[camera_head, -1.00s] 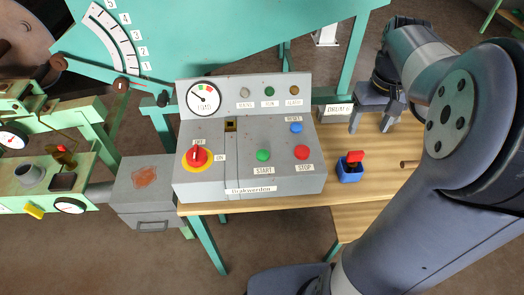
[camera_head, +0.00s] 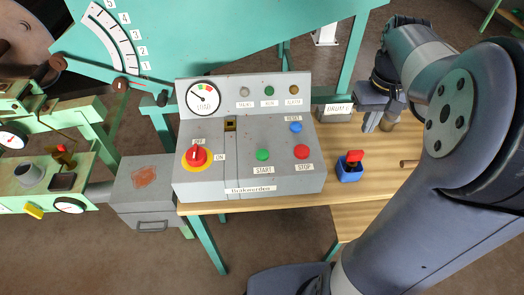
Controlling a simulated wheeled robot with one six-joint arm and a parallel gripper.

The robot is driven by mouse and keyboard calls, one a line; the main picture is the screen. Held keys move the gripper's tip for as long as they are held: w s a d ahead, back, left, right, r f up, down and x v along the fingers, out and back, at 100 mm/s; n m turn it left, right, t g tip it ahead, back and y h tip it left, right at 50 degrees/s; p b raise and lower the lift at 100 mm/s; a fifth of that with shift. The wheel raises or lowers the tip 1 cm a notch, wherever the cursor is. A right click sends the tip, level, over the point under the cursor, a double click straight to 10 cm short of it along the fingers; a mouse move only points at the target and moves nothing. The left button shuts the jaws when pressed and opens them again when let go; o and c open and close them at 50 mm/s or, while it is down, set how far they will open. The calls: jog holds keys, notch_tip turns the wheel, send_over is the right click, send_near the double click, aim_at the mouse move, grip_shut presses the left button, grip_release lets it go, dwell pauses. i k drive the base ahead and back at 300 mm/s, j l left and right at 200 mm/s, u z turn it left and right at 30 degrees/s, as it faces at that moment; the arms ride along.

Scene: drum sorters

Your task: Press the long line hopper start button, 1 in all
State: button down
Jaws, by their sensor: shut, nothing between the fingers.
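A grey sloped control console (camera_head: 215,178) stands on the wooden table. It carries a green START button (camera_head: 263,155), a red STOP button (camera_head: 302,152) and a blue RESET button (camera_head: 296,127). A red knob on a yellow disc (camera_head: 196,156) sits at its left, marked OFF and ON. The nameplate (camera_head: 251,189) reads something like "Drakwerden"; I see no hopper name. My gripper (camera_head: 369,129) is shut and empty, right of the console above the table. It is well apart from the START button and touches no button.
A blue box with a red-topped switch (camera_head: 349,171) stands on the table (camera_head: 375,190) between console and arm. The console's upright panel has a gauge (camera_head: 203,98) and several lamps. Green machinery (camera_head: 40,185) stands at the left.

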aim_at(262, 155)
jog(key=j+z, duration=0.2)
jog(key=j, duration=1.65)
jog(key=k, duration=0.05)
